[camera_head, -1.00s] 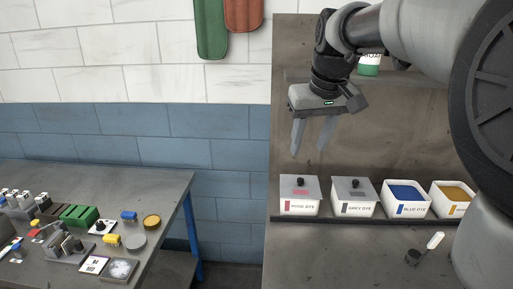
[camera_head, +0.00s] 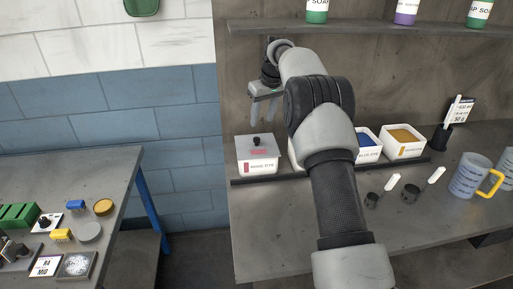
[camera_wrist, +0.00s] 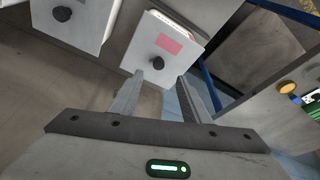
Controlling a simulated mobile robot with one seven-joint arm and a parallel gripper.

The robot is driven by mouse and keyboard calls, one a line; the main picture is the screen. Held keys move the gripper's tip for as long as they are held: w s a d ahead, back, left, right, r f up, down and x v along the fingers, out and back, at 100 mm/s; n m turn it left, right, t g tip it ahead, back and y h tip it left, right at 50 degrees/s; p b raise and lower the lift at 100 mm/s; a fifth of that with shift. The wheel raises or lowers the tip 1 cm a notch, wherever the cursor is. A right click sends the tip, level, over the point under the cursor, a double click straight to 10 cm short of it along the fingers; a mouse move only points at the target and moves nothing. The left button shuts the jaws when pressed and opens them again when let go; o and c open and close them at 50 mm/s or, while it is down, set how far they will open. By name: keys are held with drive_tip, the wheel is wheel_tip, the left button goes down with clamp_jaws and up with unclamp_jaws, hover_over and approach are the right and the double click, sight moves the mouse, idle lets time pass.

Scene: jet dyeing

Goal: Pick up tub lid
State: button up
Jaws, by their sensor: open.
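The rose dye tub (camera_head: 258,164) stands at the left end of the row on the bench. Its grey lid (camera_head: 258,147) is on it, with a black knob (camera_head: 256,141) and a pink label. In the wrist view the lid (camera_wrist: 150,42) and its knob (camera_wrist: 157,62) lie just beyond my fingertips. My gripper (camera_head: 262,118) is open and empty above this lid, apart from it; in the wrist view its fingers (camera_wrist: 160,80) are spread. Another lidded tub (camera_wrist: 80,15) with a black knob shows at the wrist view's upper left. My arm hides it in the head view.
Open tubs of blue dye (camera_head: 367,146) and yellow-orange dye (camera_head: 404,141) stand to the right. Small black cups (camera_head: 410,192), white scoops and measuring jugs (camera_head: 470,175) are on the bench. A shelf (camera_head: 370,27) with bottles is above. A side table (camera_head: 110,165) stands left.

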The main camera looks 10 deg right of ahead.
hover_over(257, 138)
drive_tip(key=s, duration=0.3)
drive_tip(key=f, duration=0.5)
drive_tip(key=shift+w+d, duration=0.25)
drive_tip(key=shift+d, duration=0.05)
drive_tip(key=shift+w+p+x, duration=0.15)
drive_tip(key=shift+p+x, duration=0.2)
drive_tip(key=shift+x, duration=1)
drive_tip(key=shift+w+p+x, duration=0.1)
drive_tip(key=shift+p+x, duration=0.25)
drive_tip(key=shift+x, duration=1)
drive_tip(key=shift+r, duration=0.1)
clamp_jaws()
